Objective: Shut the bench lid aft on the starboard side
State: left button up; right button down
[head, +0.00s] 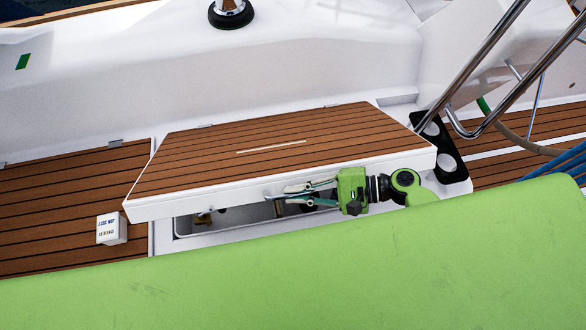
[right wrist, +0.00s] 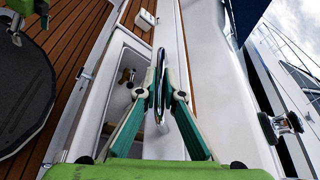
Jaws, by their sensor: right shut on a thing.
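The bench lid (head: 215,165) is a teak-slatted panel with a white rim. It is partly raised, its front edge above the open locker (head: 235,218), and its hinges are along the back. In the right wrist view the lid (right wrist: 172,45) shows as a white panel beside the locker opening (right wrist: 122,85). My right gripper (head: 287,194) is at the lid's front edge, above the opening. In the right wrist view its fingers (right wrist: 161,96) are shut on a shiny metal loop, the lid's handle (right wrist: 160,75).
A small white box (head: 111,229) with printing stands on the teak seat (head: 60,205) to the left of the lid. A black double-ring holder (head: 440,150) and steel rails (head: 478,65) are at the right. A green surface fills the foreground.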

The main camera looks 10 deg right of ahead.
jog(key=shift+s+f, duration=0.45)
jog(key=shift+f, duration=0.25)
jog(key=c, duration=2.2)
grip_release()
jog(key=shift+o, duration=0.2)
jog(key=v, duration=1.2)
jog(key=shift+r, duration=0.1)
